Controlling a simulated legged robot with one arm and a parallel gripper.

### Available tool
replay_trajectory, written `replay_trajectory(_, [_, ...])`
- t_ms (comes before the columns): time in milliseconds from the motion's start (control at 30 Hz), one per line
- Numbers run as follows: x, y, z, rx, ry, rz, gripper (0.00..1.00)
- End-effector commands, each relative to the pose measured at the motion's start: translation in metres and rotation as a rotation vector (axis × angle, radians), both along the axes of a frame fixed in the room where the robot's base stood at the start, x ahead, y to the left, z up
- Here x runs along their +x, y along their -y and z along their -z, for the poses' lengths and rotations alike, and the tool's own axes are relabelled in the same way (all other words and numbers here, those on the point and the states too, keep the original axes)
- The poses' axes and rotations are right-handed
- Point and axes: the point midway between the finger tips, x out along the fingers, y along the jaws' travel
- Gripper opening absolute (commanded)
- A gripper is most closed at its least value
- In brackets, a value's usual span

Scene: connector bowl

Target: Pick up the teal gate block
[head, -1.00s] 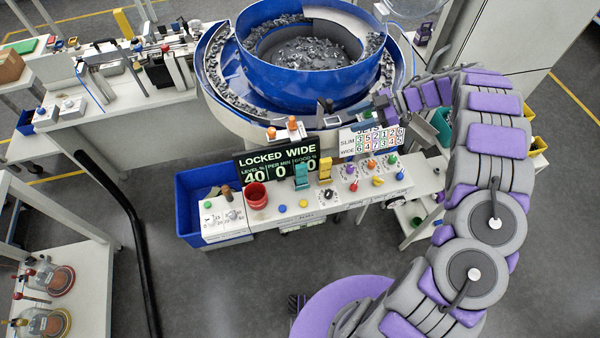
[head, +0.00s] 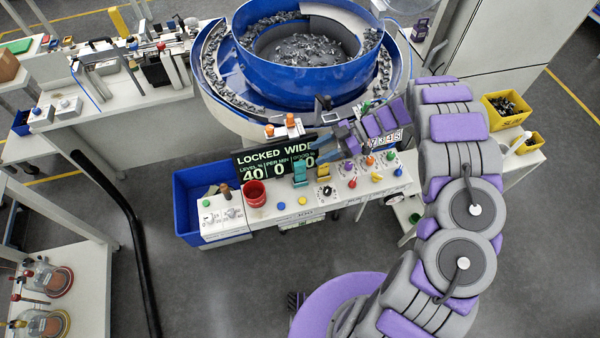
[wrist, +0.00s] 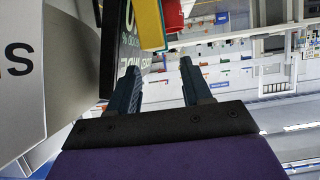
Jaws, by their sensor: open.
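The teal gate block (head: 300,172) stands upright on the white control panel (head: 262,217), between the red cup and the yellow block (head: 323,172). My gripper (head: 324,153) is above the back edge of the panel, behind and right of the teal block, apart from it. In the wrist view my gripper (wrist: 160,72) is open, with nothing between its fingers. The yellow block (wrist: 149,24) shows beyond the fingers, with a narrow green strip beside it; I cannot tell whether that strip is the teal block.
A red cup (head: 255,193) stands left of the teal block. The dark display board (head: 268,161) rises behind it, close to my gripper. Knobs and coloured buttons cover the panel. The blue bowl (head: 308,70) is behind; a blue bin (head: 187,212) is at the left.

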Motion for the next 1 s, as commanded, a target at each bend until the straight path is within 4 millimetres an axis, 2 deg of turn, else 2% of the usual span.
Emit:
replay_trajectory(167, [-0.003,-0.01,0.006,-0.002,0.001,0.0,0.49])
replay_trajectory(333, [-0.013,-0.029,0.021,-0.001,-0.003,-0.002,0.49])
replay_trajectory(500, [-0.016,-0.043,0.027,-0.001,0.001,-0.001,0.49])
replay_trajectory(767, [-0.016,-0.045,0.028,0.0,0.002,0.0,0.49])
replay_trajectory(1000, [-0.016,-0.045,0.028,0.0,0.002,0.001,0.27])
